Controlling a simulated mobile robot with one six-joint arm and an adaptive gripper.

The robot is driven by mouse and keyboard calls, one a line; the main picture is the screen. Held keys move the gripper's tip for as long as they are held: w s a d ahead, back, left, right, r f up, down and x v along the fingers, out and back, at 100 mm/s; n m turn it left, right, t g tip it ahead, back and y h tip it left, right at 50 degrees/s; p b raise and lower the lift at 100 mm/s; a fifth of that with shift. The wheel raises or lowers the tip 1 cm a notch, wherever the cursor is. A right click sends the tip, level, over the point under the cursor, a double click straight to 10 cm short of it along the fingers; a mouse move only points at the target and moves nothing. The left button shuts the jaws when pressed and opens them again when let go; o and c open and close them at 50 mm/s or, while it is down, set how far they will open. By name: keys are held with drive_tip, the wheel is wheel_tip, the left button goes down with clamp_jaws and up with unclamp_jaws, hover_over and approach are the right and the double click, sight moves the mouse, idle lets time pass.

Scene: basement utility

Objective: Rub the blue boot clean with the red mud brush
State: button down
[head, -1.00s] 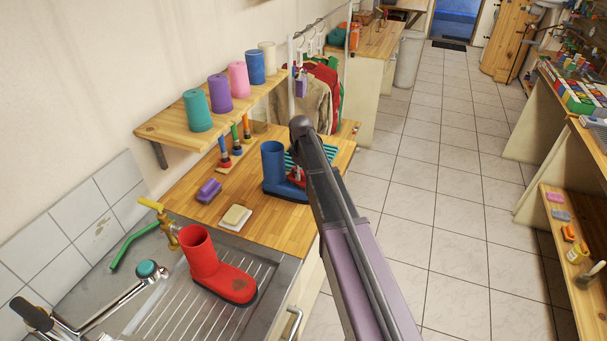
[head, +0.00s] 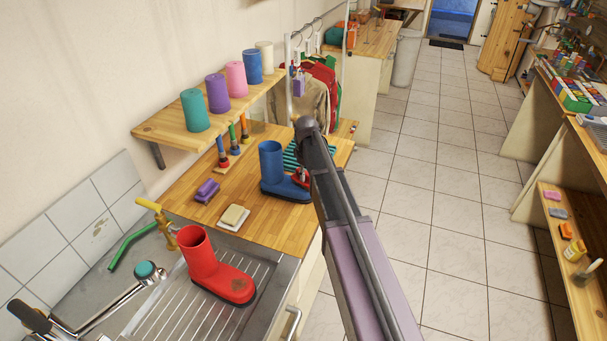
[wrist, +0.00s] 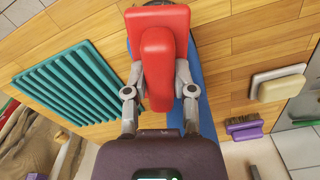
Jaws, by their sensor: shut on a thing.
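The blue boot (head: 271,164) stands upright on the wooden counter, its toe pointing right. My arm crosses in front of its toe end. In the wrist view the boot (wrist: 209,62) shows as a blue strip beneath the brush. My gripper (wrist: 158,88) is shut on the red mud brush (wrist: 157,50), one finger on each side of its handle. In the head view only a bit of red shows by the boot's toe. The brush is over the boot's foot; whether its bristles touch is hidden. No mud is visible on the boot's exposed part.
A red boot (head: 213,272) with a brown patch stands on the sink drainboard. A purple brush (head: 207,191) and a pale sponge (head: 234,217) lie on the counter. A teal slatted rack (wrist: 70,85) is beside the blue boot. Several cups stand on the wall shelf (head: 163,130).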

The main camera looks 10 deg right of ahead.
drive_tip(key=shift+w+a, duration=0.15)
drive_tip(key=shift+w+a, duration=0.15)
drive_tip(key=shift+a, duration=0.2)
idle(0.4)
drive_tip(key=shift+w+d, duration=0.1)
drive_tip(key=shift+w+d, duration=0.3)
drive_tip(key=shift+d, duration=0.65)
drive_tip(key=shift+d, duration=0.15)
drive_tip(key=shift+s+d, duration=0.3)
drive_tip(key=shift+d, duration=0.15)
drive_tip(key=shift+w+a, duration=0.1)
drive_tip(key=shift+a, duration=0.05)
idle(0.3)
